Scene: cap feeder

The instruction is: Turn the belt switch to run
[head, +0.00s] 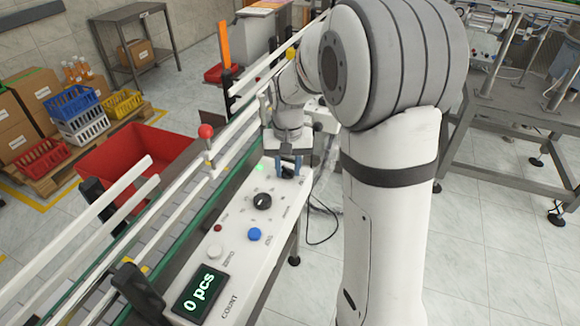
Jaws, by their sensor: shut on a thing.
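The white control panel (237,245) runs along the near side of the conveyor. My gripper (290,166) points down at the panel's far end, with its blue-grey fingers shut on a small dark knob (289,174), which appears to be the belt switch. The fingers hide most of the knob, so its setting cannot be read. A green lamp (259,168) is lit just left of it. A larger black dial (262,201) with marks around it sits nearer and is untouched.
Nearer on the panel are a blue button (254,234), a red button (217,228), a white button (215,251) and a display (199,292) reading "0 pcs". A red-knobbed lever (206,131) rises by the conveyor rails. A red bin (128,150) stands beyond.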

